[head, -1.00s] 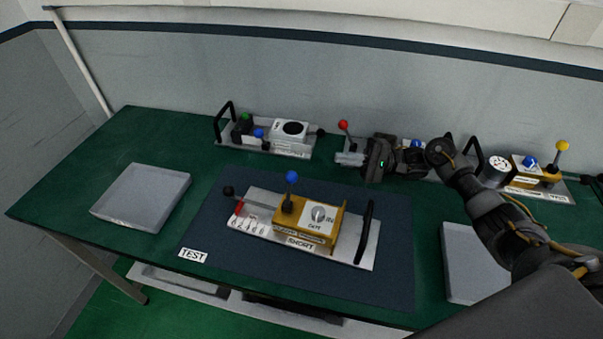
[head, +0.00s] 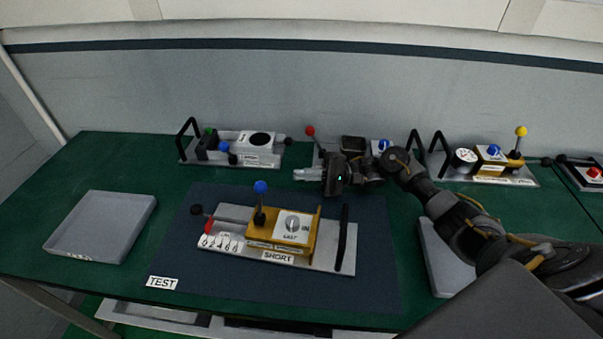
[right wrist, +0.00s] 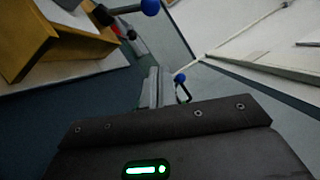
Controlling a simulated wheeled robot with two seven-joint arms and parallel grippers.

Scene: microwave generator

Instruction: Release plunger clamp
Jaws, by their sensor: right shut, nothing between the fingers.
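On the dark blue mat (head: 185,262) stands a device with a yellow bracket (head: 283,239) on a pale base plate marked SHORT. It has an upright lever with a blue knob (head: 260,187), a white dial panel, a black knob (head: 196,209) and a red piece at the left end, and a black handle on the right. I cannot tell which part is the plunger clamp. My right gripper (head: 300,174) is shut and empty, above and behind this device, apart from it. In the right wrist view its fingers (right wrist: 156,88) point past the yellow bracket (right wrist: 50,40). My left gripper is out of view.
Behind are a device with a black disc (head: 259,139), a red-knobbed lever (head: 310,131) partly hidden by my right arm, and a yellow-knobbed device (head: 490,158). Grey trays lie left (head: 103,227) and right (head: 436,262). The mat's front is clear beside the TEST label (head: 163,283).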

